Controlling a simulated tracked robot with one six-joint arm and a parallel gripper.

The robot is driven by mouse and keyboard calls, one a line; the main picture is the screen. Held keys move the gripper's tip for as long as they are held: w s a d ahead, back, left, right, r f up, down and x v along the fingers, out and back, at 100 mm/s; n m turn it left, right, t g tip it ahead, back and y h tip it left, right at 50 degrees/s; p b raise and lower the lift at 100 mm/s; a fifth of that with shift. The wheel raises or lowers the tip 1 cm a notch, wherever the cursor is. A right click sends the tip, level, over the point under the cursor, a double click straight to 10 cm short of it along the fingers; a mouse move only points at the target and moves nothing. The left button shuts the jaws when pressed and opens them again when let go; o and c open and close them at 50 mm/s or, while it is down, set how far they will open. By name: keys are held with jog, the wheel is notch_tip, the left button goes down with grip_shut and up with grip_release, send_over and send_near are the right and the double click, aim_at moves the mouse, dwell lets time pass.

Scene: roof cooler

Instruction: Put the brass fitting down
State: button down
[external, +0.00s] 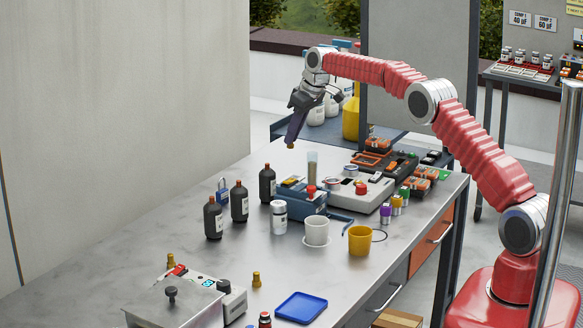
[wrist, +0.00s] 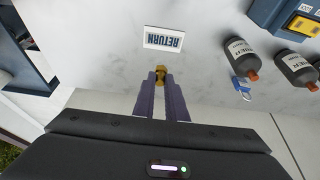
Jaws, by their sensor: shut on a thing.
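My gripper (external: 290,141) is at the far side of the steel table and points down. Its two dark purple fingers (wrist: 162,88) are shut on a small brass fitting (wrist: 160,74) at their tips. The fitting also shows as a small brownish tip in the external view (external: 291,147). A white card marked RETURN (wrist: 164,39) lies on the table close to the fitting in the wrist view. The card cannot be made out in the external view. I cannot tell whether the fitting touches the table.
Dark bottles (external: 239,202) and a blue padlock (external: 222,187) stand on the table nearby. A blue device (external: 298,201), a white mug (external: 316,231) and a yellow mug (external: 360,240) are closer to the camera. The table left of the bottles is clear.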

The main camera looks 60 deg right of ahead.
jog(key=shift+f, duration=3.1)
jog(key=shift+f, duration=0.1)
jog(key=shift+f, duration=1.75)
jog(key=c, duration=1.8)
grip_release()
jog(key=shift+f, duration=0.15)
jog(key=shift+r, duration=0.2)
jog(key=v, duration=1.2)
jog(key=shift+s, duration=0.1)
